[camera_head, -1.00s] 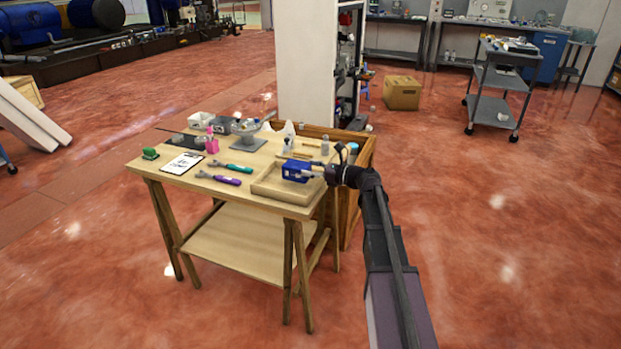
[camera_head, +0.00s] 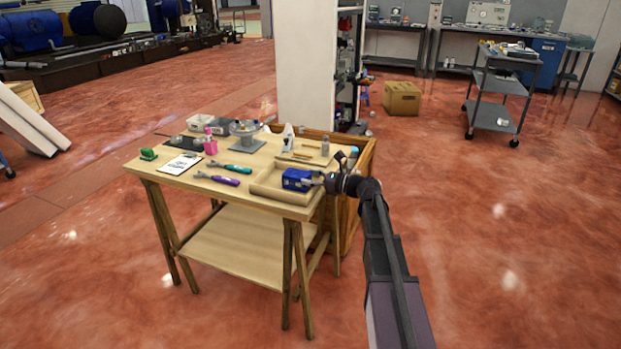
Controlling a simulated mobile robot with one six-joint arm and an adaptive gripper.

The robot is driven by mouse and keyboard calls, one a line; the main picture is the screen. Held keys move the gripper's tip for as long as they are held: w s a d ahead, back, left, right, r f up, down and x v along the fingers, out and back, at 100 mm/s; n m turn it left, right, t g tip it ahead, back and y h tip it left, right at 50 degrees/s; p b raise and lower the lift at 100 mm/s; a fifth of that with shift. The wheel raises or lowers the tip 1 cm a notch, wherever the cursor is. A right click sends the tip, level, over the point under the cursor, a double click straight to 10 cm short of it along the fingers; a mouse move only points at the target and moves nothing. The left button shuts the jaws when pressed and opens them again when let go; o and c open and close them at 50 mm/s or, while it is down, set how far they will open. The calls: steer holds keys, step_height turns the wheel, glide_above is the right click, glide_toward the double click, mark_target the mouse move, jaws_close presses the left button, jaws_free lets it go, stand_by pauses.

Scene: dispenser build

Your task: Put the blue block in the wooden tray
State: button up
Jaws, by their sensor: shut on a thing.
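The blue block (camera_head: 296,179) is at the wooden tray (camera_head: 271,192) on the right front part of the wooden table. My gripper (camera_head: 317,179) is at the block's right side, shut on it. In this view the block overlaps the tray's inside and looks low in it. I cannot tell whether its underside touches the tray floor. My gripper and the block hide the right part of the tray.
On the table (camera_head: 225,200) are a purple-handled tool (camera_head: 224,180), a green-handled tool (camera_head: 238,169), a clipboard (camera_head: 183,164), a green item (camera_head: 148,154), a pink holder (camera_head: 210,147) and a scale-like dispenser (camera_head: 246,135). A wooden crate (camera_head: 364,165) stands behind the table's right side.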

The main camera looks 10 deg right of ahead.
steer(key=shift+f, duration=0.15)
steer(key=o, duration=1.1)
steer(key=shift+o, duration=0.2)
steer(key=shift+r, duration=0.25)
steer(key=v, duration=1.2)
steer(key=shift+f, duration=0.1)
